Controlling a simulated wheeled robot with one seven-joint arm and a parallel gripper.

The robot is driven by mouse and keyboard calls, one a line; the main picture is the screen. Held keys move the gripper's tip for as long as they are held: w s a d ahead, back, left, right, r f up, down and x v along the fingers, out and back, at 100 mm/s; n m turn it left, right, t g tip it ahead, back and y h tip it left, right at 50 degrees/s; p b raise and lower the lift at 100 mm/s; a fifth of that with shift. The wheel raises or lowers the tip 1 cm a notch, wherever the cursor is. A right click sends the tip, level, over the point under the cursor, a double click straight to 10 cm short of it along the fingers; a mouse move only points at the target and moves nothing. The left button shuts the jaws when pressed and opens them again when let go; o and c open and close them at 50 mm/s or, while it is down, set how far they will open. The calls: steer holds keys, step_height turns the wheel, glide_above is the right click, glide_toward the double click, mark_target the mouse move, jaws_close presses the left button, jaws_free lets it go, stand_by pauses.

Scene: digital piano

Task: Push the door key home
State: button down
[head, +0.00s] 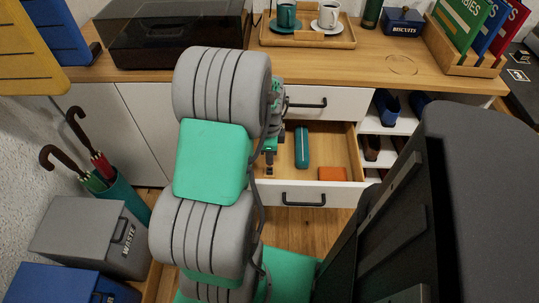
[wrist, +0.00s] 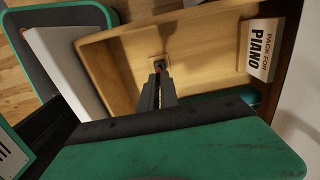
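I cannot make out a door key or a lock in either view. My gripper (wrist: 157,75) reaches down into the open drawer (wrist: 125,68). Its two dark fingers are close together in the wrist view, with a small dark thing with a bit of red (wrist: 157,66) at their tips. I cannot tell what this thing is, or whether the fingers hold it or only stand over it. In the head view my gripper (head: 269,170) shows at the left of the drawer, partly hidden by my arm.
The drawer also holds a teal case (head: 302,147) and an orange item (head: 332,173). A card reading "PACK FOR PIANO" (wrist: 260,48) shows at the drawer's right in the wrist view. Umbrellas (head: 96,162) and a grey waste bin (head: 85,232) stand at the left.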

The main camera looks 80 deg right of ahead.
steer(key=shift+f+b, duration=0.75)
steer(key=shift+f, duration=0.65)
steer(key=c, duration=1.5)
jaws_free()
steer(key=shift+c, duration=0.2)
steer(key=shift+r+p, duration=2.1)
steer(key=shift+r, duration=0.45)
